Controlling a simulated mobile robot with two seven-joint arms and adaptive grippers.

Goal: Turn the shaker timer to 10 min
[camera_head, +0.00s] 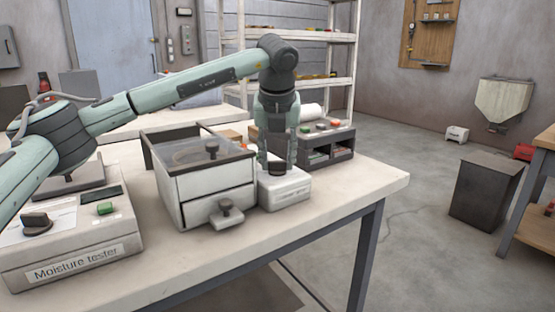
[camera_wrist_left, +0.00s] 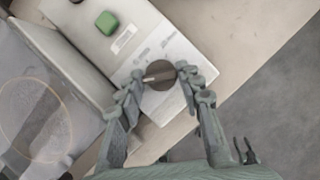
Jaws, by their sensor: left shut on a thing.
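The shaker timer knob (camera_wrist_left: 159,75) is a round dark dial with a pale pointer line that points left in the left wrist view. It sits on a small white control box (camera_head: 286,194) at the right end of the shaker (camera_head: 199,183). My left gripper (camera_wrist_left: 162,79) points down over the box, with one finger on each side of the knob, shut on it. In the head view the fingers (camera_head: 278,164) partly hide the knob. The printing around the dial is too small to read. My right gripper is not in view.
A green button (camera_wrist_left: 107,22) is on the same white box. The moisture tester (camera_head: 75,247) with its own dark knob stands at the left front of the table. A dark rack (camera_head: 330,150) with coloured buttons stands behind. The table's right end (camera_head: 375,180) is clear.

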